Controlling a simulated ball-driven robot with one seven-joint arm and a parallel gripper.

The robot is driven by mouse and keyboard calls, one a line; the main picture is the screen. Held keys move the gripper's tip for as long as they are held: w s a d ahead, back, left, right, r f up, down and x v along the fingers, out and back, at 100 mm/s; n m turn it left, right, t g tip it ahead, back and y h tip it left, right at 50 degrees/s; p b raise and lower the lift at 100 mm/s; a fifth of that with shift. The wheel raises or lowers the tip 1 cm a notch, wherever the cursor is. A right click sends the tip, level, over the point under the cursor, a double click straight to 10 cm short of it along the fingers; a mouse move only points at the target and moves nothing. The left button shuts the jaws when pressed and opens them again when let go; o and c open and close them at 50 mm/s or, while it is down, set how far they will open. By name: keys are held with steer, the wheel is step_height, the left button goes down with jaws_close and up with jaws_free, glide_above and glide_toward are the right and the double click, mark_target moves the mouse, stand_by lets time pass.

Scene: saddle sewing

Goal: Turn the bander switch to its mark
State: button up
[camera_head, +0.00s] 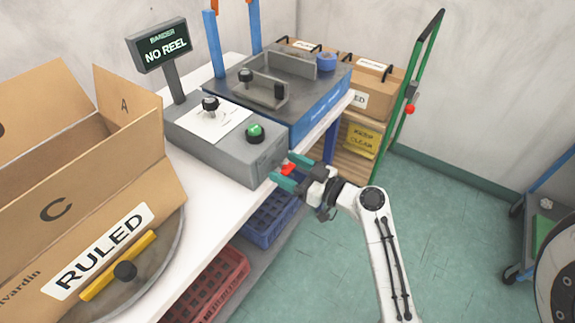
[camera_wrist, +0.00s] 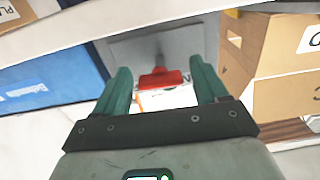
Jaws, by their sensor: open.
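The grey bander control box (camera_head: 225,145) sits on the white table, with a black knob (camera_head: 210,103) and a green button (camera_head: 254,130) on top. A red handle (camera_head: 289,169) shows at its near right end. My gripper (camera_head: 291,171) is open there, its teal fingers one on each side of the handle. In the wrist view the red T-shaped handle (camera_wrist: 160,78) lies between my open fingers (camera_wrist: 163,90), with gaps on both sides. A white label with an orange patch (camera_wrist: 165,98) is partly hidden beneath it. I cannot make out the switch's mark.
The display (camera_head: 162,46) reads "NO REEL". A large carton marked RULED (camera_head: 60,210) stands at left on the round turntable (camera_head: 150,275). The blue bander (camera_head: 315,105) is behind the control box. Blue and red crates (camera_head: 268,220) sit below the table.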

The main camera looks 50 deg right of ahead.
steer(key=shift+w, duration=0.3)
steer(key=shift+c, duration=0.3)
steer(key=c, duration=1)
